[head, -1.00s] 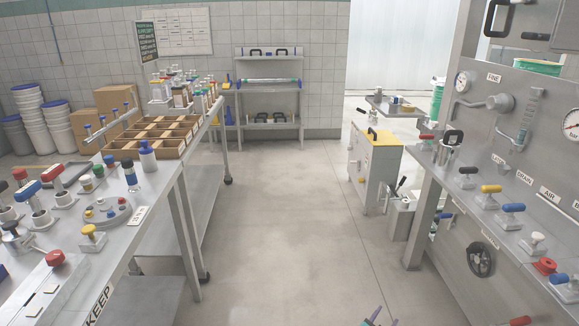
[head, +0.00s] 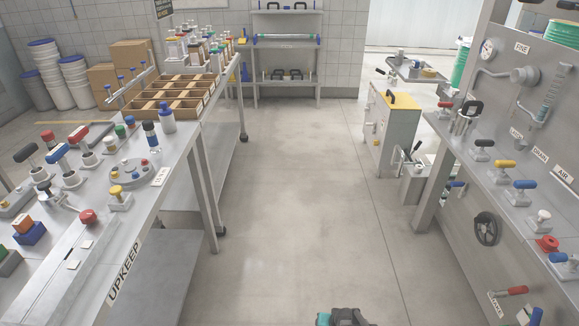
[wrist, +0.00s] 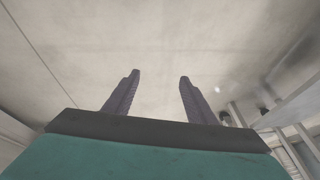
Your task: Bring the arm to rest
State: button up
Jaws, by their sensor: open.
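My gripper (wrist: 158,78) shows in the wrist view with its two dark fingers spread apart. Nothing is between the fingers; pale floor shows beyond them. In the head view only a dark and teal part of my arm (head: 345,317) shows at the bottom edge, right of the middle, over the aisle floor. The fingertips cannot be made out in that view.
A long steel bench (head: 165,205) with valves, knobs and wooden trays runs along the left. A steel panel with a ledge (head: 490,165) stands at the right. A yellow-topped cabinet (head: 390,130) stands behind it. The aisle floor (head: 295,190) between is clear.

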jog(key=s+d+r+g, duration=0.1)
jog(key=s+g, duration=0.4)
jog(key=s, duration=0.6)
jog(key=s+d+r+n+g+h, duration=0.1)
jog(key=s+g, duration=0.3)
jog(key=s, duration=0.8)
jog(key=shift+s+d+r+g, duration=0.15)
jog(key=shift+r+g, duration=0.25)
jog(key=shift+r, duration=0.5)
